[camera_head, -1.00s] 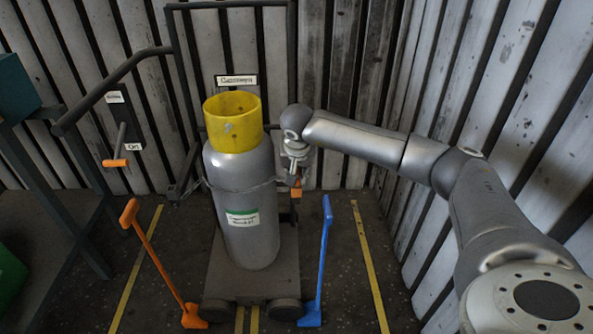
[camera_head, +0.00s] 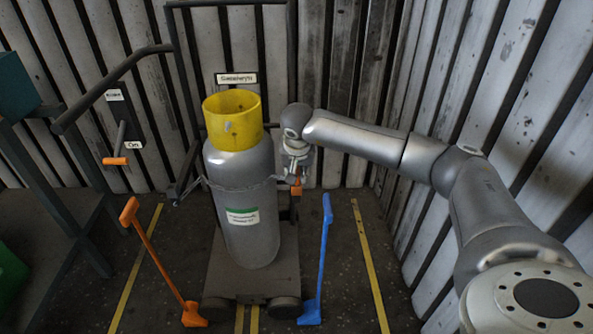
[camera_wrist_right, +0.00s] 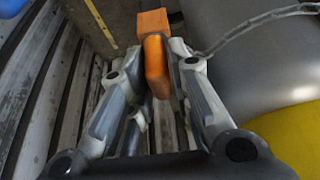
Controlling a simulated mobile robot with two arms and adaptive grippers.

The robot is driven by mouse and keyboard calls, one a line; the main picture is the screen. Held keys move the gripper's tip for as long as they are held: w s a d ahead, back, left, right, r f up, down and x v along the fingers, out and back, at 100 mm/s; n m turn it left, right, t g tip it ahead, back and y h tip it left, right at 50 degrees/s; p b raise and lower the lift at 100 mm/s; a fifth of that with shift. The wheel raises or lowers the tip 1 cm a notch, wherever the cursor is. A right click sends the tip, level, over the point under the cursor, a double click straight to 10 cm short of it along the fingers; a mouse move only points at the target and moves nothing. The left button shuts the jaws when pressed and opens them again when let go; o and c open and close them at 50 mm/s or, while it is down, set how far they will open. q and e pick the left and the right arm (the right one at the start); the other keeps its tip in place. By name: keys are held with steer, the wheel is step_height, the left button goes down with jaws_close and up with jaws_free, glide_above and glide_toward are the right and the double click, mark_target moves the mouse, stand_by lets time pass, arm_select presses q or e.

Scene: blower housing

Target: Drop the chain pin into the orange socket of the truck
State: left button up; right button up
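The chain pin's orange grip (camera_wrist_right: 155,66) sits between the two fingertips of my right gripper (camera_wrist_right: 160,52) in the wrist view. Both fingers appear to touch it. A grey chain (camera_wrist_right: 240,30) runs from near the fingertips across the grey cylinder. The orange socket (camera_wrist_right: 153,24) shows just beyond the grip; whether the pin's tip touches it is hidden. In the head view, my right gripper (camera_head: 297,165) is right of the cylinder (camera_head: 245,205), above the truck (camera_head: 225,275). A small orange part (camera_head: 297,189) shows beneath it. My left gripper is not in view.
The cylinder has a yellow collar (camera_head: 233,120). An orange-handled lever (camera_head: 120,160) is at left. An orange bar (camera_head: 155,255) and a blue bar (camera_head: 320,260) stand either side of the truck. A ribbed wall (camera_head: 490,90) is close on the right.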

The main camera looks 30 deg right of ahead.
steer(key=o, duration=0.3)
steer(key=shift+o, duration=0.2)
